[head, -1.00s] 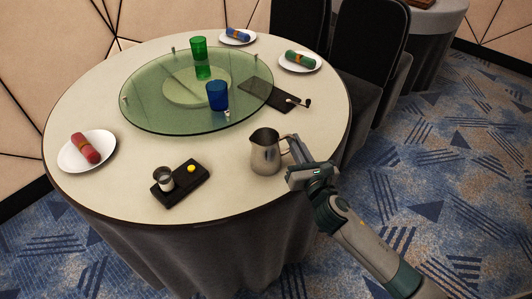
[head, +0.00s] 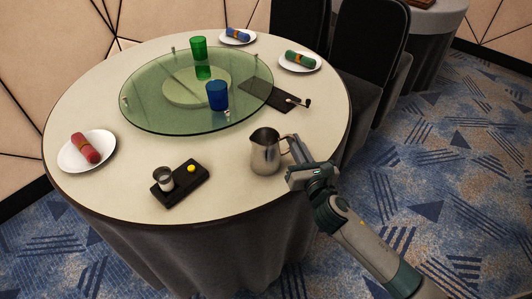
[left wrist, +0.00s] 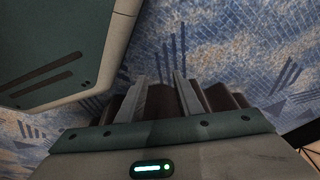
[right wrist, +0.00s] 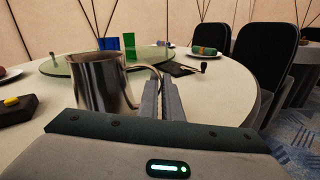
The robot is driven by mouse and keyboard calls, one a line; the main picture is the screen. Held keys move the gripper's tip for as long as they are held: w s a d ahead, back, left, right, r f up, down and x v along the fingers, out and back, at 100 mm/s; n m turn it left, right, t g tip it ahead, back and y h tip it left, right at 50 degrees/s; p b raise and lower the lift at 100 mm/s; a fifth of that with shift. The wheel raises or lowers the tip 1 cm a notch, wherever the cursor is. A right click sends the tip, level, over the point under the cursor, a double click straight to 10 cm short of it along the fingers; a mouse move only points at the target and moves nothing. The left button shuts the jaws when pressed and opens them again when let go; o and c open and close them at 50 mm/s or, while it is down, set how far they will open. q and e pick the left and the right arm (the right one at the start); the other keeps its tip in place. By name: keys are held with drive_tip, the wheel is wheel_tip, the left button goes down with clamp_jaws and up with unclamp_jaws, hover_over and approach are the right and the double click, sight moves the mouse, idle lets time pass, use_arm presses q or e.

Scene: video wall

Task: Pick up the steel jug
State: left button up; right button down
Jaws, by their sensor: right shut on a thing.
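The steel jug (head: 264,153) stands upright near the right front edge of the round table, its handle to the right. In the right wrist view the jug (right wrist: 103,82) is just left of the fingers, with its handle reaching to them. My right gripper (head: 294,149) is shut on the jug's handle; its fingers hide part of the handle. It also shows in the right wrist view (right wrist: 161,95). My left gripper (left wrist: 158,95) is outside the head view. In the left wrist view its fingers are apart with nothing between them, over the carpet.
Behind is a glass turntable (head: 143,112) with a blue glass (head: 217,95) and a green glass (head: 199,57). A chair (head: 368,42) stands at the back right.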

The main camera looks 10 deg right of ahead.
drive_tip(key=shift+r, duration=0.1)
use_arm(q)
drive_tip(key=shift+s+f, duration=0.1)
drive_tip(key=shift+s, duration=0.65)
drive_tip(key=shift+w, duration=0.15)
use_arm(e)
drive_tip(key=shift+r, duration=1.15)
wheel_tip(320, 180, up, 2)
drive_tip(key=shift+p, duration=0.45)
use_arm(q)
drive_tip(key=shift+w+d+r, duration=0.25)
drive_tip(key=shift+w+d, duration=0.3)
drive_tip(key=shift+w, duration=0.15)
use_arm(e)
drive_tip(key=w+d+r, duration=0.5)
drive_tip(key=w+r, duration=0.1)
drive_tip(key=w, duration=0.4)
drive_tip(key=shift+d+r, duration=0.2)
drive_tip(key=shift+r, duration=0.05)
